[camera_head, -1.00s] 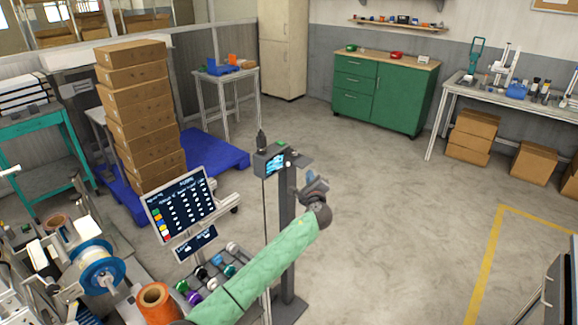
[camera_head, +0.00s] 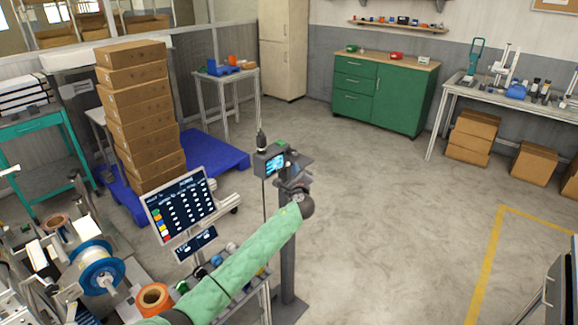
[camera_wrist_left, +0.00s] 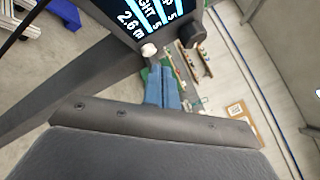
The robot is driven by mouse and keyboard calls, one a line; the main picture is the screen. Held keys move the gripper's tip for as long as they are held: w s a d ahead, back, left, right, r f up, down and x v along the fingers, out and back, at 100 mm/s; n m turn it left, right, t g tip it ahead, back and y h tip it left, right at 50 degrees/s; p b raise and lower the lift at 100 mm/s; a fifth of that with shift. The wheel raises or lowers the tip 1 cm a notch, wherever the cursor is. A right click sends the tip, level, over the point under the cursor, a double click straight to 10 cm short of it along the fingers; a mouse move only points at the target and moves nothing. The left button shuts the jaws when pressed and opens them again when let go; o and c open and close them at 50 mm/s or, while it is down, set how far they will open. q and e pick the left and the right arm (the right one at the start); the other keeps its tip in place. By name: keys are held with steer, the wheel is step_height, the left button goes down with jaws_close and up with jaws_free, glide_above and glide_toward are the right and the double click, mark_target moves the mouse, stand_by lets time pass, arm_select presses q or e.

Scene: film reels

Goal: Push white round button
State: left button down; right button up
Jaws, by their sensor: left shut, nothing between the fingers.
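The white round button (camera_wrist_left: 149,50) shows in the left wrist view, on the dark housing of the small display (camera_wrist_left: 140,18), beside its lower edge. In the head view the display device (camera_head: 270,162) stands on a grey post, and my gripper covers the spot of the button. My left gripper (camera_head: 291,176) is shut and empty at the device. In the left wrist view its blue fingertips (camera_wrist_left: 162,72) are just below and right of the button. I cannot tell whether they touch it. My right gripper is not in view.
A larger monitor (camera_head: 181,208) stands left of the post. Spools and an orange roll (camera_head: 153,297) are at the lower left. Stacked boxes (camera_head: 140,115) stand on a blue pallet (camera_head: 213,150). A green cabinet (camera_head: 380,95) is at the back.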

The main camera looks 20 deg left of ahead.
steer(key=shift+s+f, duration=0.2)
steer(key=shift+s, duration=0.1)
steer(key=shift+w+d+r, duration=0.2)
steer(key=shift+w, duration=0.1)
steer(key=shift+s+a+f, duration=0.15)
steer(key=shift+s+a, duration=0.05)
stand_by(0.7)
arm_select(q)
steer(key=shift+a, duration=0.1)
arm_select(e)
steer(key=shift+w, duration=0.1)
arm_select(q)
steer(key=shift+w+a, duration=0.15)
steer(key=shift+a, duration=0.15)
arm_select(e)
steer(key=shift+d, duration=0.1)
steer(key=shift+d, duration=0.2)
